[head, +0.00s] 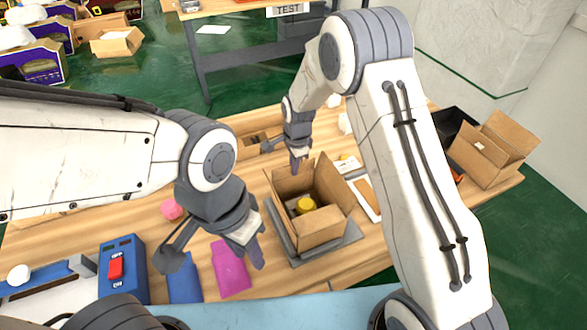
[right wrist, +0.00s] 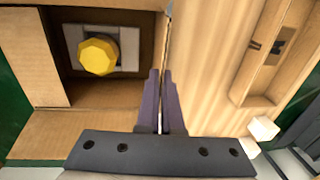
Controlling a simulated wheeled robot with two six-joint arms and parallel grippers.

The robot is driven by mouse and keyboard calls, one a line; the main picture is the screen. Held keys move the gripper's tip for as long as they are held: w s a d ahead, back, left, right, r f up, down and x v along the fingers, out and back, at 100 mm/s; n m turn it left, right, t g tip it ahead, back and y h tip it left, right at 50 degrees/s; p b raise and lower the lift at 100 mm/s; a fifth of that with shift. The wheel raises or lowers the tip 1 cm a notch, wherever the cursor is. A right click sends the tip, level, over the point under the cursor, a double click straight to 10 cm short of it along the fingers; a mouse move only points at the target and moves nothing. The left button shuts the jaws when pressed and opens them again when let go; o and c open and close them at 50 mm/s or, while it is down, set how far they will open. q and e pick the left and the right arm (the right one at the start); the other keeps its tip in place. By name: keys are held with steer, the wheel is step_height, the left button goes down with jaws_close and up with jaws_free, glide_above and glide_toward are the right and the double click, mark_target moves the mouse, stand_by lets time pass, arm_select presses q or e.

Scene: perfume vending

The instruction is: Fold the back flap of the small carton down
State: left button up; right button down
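The small carton (head: 318,232) stands open at the middle of the table on a grey plate (head: 353,233). A yellow-capped bottle (head: 306,205) is inside it; the cap also shows in the right wrist view (right wrist: 98,56). The carton's back flap (head: 291,181) stands up. My right gripper (head: 300,168) is just behind and above that flap, fingers together. In the right wrist view my right gripper (right wrist: 161,75) is beside the carton's edge; whether it touches is unclear. My left gripper (head: 258,263) hangs front left of the carton, its fingers seemingly together and empty.
A magenta pouch (head: 231,268), a blue pouch (head: 184,284) and a blue switch box (head: 124,270) lie front left. A pink object (head: 171,209) is farther back. Another open carton (head: 494,150) stands at right. A wooden tray (right wrist: 275,50) lies behind the small carton.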

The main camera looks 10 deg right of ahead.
steer(key=t+b, duration=0.1)
steer(key=b, duration=0.4)
steer(key=s+t+y+b, duration=0.1)
steer(key=t+b, duration=0.1)
steer(key=b, duration=0.4)
steer(key=s+f+t+b, duration=0.1)
steer(key=t+b, duration=0.1)
steer(key=b, duration=0.3)
steer(key=shift+d+y+b, duration=0.3)
steer(key=shift+y+b, duration=0.1)
steer(key=c, duration=1.1)
jaws_free()
steer(key=shift+o, duration=0.2)
steer(key=shift+r, duration=0.15)
steer(key=p+v, duration=0.4)
steer(key=v, duration=0.6)
steer(key=shift+s, duration=0.2)
